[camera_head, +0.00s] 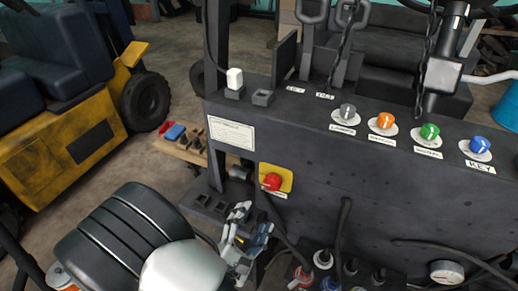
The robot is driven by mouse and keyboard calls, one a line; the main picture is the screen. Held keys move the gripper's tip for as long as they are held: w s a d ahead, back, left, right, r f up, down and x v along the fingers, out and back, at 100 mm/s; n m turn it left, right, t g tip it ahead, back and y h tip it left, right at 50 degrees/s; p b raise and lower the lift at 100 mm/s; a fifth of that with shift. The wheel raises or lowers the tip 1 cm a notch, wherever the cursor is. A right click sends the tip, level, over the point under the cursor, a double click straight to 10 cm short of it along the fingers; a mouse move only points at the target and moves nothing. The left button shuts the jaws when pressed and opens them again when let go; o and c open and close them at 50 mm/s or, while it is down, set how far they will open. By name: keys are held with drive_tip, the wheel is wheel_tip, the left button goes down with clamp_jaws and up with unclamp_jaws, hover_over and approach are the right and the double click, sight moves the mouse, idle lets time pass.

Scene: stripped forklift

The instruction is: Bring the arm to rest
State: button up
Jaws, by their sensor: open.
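My gripper (248,232) is at the lower middle of the head view, at the end of my black and white arm. It is open, and I see nothing held between its fingers. It is in front of the dark forklift panel (330,185) in the picture, below the red stop button (271,181) on its yellow plate. I cannot tell how far the fingers are from the panel.
Grey, orange (386,120), green (430,131) and blue knobs line the panel top. Levers rise behind it. Cables and several coloured caps (323,258) are at the lower right. A yellow forklift (70,140) stands at left, with open floor (185,60) beyond.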

drive_tip(key=s+d+r+m+g+h, duration=0.25)
drive_tip(key=d+m+g, duration=0.2)
drive_tip(key=d, duration=0.25)
drive_tip(key=s+d+r+m+g+h, duration=0.25)
drive_tip(key=d+m+g, duration=0.2)
drive_tip(key=d, duration=0.25)
drive_tip(key=s+d+r+m+g+h, duration=0.1)
drive_tip(key=d+r+m+g, duration=0.35)
drive_tip(key=d, duration=0.25)
drive_tip(key=s+d+m+g+y+b, duration=0.2)
drive_tip(key=s+m+g+y, duration=0.2)
drive_tip(key=s+m+y, duration=0.3)
drive_tip(key=s+a+r+m+t+y, duration=0.1)
drive_tip(key=a+r+m+t+y, duration=0.1)
drive_tip(key=a+r+t+y, duration=0.2)
drive_tip(key=shift+s+a+r+t+y, duration=0.25)
drive_tip(key=shift+s+r+t+y, duration=0.05)
drive_tip(key=shift+r+t+y, duration=0.35)
drive_tip(key=shift+c, duration=0.3)
